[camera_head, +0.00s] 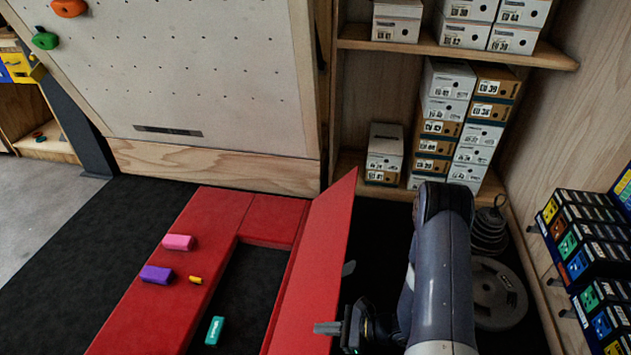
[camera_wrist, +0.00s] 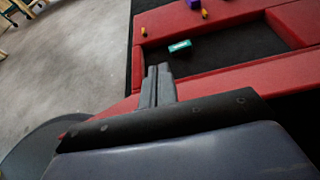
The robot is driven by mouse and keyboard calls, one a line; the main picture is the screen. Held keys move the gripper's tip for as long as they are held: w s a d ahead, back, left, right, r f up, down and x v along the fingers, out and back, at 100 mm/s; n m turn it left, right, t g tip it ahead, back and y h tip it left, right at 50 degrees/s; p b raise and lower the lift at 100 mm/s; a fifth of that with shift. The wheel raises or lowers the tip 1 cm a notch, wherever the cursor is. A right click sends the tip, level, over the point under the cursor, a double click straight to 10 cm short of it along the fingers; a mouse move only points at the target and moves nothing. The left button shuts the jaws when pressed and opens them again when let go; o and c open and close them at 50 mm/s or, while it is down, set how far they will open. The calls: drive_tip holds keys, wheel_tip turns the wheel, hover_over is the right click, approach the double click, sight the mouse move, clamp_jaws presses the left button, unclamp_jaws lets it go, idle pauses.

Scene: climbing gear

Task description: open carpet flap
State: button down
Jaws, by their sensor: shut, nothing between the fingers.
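The red carpet flap (camera_head: 318,270) stands raised and tilted along the right side of a red padded frame (camera_head: 185,250). The frame surrounds a dark recess (camera_head: 243,285). A teal block (camera_head: 214,331) lies in the recess, and it also shows in the wrist view (camera_wrist: 180,46). My gripper (camera_head: 326,328) is at the near end of the flap, on its right side. Its fingers (camera_wrist: 157,72) are together and hold nothing. In the wrist view a red strip (camera_wrist: 235,78) runs just beyond the fingers. I cannot tell if they touch the flap.
A pink block (camera_head: 178,242), a purple block (camera_head: 157,274) and a small yellow piece (camera_head: 196,280) lie on the frame's left side. Shoe boxes (camera_head: 440,120) fill shelves behind. Weight plates (camera_head: 496,292) lie right of my arm. Dark floor (camera_head: 85,250) is clear at left.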

drive_tip(key=shift+w+a+r, duration=0.15)
drive_tip(key=shift+a+r, duration=0.3)
drive_tip(key=shift+a, duration=0.3)
drive_tip(key=shift+f, duration=0.2)
drive_tip(key=shift+d, duration=0.1)
